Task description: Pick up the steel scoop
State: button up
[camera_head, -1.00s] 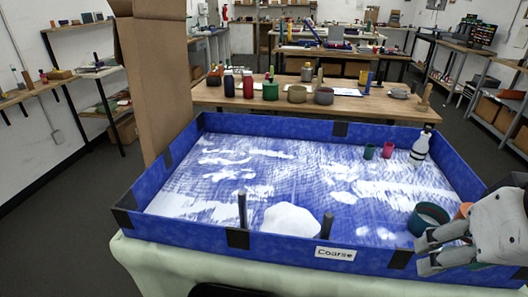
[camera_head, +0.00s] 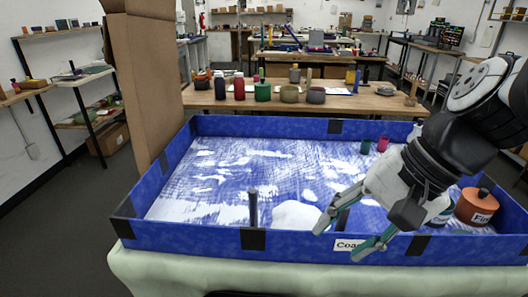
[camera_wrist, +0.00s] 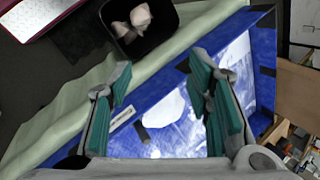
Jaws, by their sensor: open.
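I cannot clearly make out a steel scoop. A dark upright handle-like piece (camera_head: 253,207) stands at the front of the blue-walled tray (camera_head: 190,235); what it belongs to is unclear. A second dark upright piece (camera_head: 343,218) stands by the gripper, partly hidden. Between them is a white mound (camera_head: 295,214), also in the wrist view (camera_wrist: 168,110). My gripper (camera_head: 340,242) is open and empty by the tray's front wall, in front of the label (camera_head: 347,245). In the wrist view its fingers (camera_wrist: 165,88) are spread, with the mound and a dark stick (camera_wrist: 141,131) showing between them.
An orange pot (camera_head: 478,206) and a partly hidden teal container (camera_head: 441,217) stand at the tray's right. Green (camera_head: 365,146) and magenta (camera_head: 383,144) cups stand behind. A tall cardboard piece (camera_head: 145,80) rises at left. A black bin (camera_wrist: 150,38) lies beyond the tray's front.

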jog(key=w+a+f+m+y+b, duration=0.5)
jog(key=w+f+m, duration=0.2)
jog(key=w, duration=0.5)
jog(key=m+t+y+b, duration=0.2)
jog(key=m+t+b, duration=0.15)
jog(key=m, duration=0.55)
send_near(256, 200)
jog(key=b+x, duration=0.1)
jog(key=x, duration=0.9)
jog(key=shift+w+f, duration=0.2)
jog(key=shift+w+a+f+b, duration=0.25)
jog(key=shift+w+a+b, duration=0.05)
jog(key=shift+a, duration=0.2)
jog(key=shift+c, duration=0.6)
grip_shut()
